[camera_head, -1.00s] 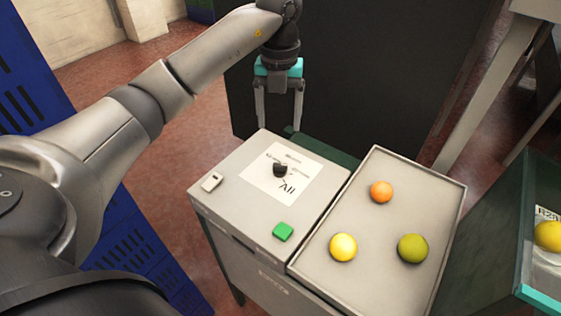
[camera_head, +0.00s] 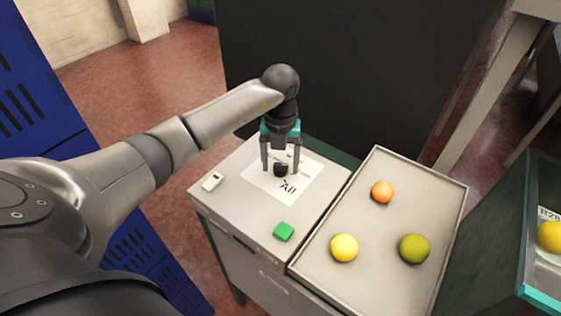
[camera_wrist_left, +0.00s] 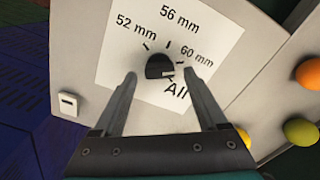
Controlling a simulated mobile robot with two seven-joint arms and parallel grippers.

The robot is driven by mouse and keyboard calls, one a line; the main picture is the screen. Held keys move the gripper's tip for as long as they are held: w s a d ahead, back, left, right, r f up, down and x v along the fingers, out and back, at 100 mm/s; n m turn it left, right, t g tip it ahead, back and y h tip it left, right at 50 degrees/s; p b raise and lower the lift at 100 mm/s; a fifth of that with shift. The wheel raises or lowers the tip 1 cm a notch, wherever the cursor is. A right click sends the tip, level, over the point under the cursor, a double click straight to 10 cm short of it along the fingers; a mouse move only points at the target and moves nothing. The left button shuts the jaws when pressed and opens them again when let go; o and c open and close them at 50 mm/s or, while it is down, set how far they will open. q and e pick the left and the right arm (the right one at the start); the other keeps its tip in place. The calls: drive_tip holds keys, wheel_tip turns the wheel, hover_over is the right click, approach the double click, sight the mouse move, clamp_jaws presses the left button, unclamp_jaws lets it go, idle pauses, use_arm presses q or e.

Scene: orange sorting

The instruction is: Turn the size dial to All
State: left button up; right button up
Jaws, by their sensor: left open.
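The size dial (camera_head: 281,170) is a black knob on a white label (camera_head: 262,186) on top of the grey control box. It also shows in the left wrist view (camera_wrist_left: 159,66), ringed by the marks 52 mm, 56 mm, 60 mm and All (camera_wrist_left: 176,88). A pale line on the knob lies toward the 60 mm and All side; I cannot tell exactly which mark it meets. My left gripper (camera_head: 281,173) is open, its fingers on either side of the dial with gaps visible in the wrist view (camera_wrist_left: 159,76). My right gripper is not in view.
A green button (camera_head: 283,231) and a small white switch (camera_head: 212,181) sit on the box. A tray (camera_head: 368,164) beside it holds an orange fruit (camera_head: 382,191), a yellow one (camera_head: 344,247) and a green one (camera_head: 414,248). Blue crates (camera_head: 40,100) stand at left.

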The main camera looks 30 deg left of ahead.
use_arm(q)
clamp_jaws()
idle(0.5)
drive_tip(key=m, duration=0.2)
drive_tip(key=m+b, duration=0.1)
drive_tip(key=m, duration=0.1)
drive_tip(key=m+b, duration=0.1)
drive_tip(key=m, duration=0.1)
drive_tip(key=shift+a+m, duration=0.25)
drive_tip(key=shift+m, duration=0.05)
drive_tip(key=m+b, duration=0.2)
drive_tip(key=m, duration=0.3)
drive_tip(key=shift+a, duration=0.1)
idle(0.4)
drive_tip(key=shift+r, duration=0.1)
unclamp_jaws()
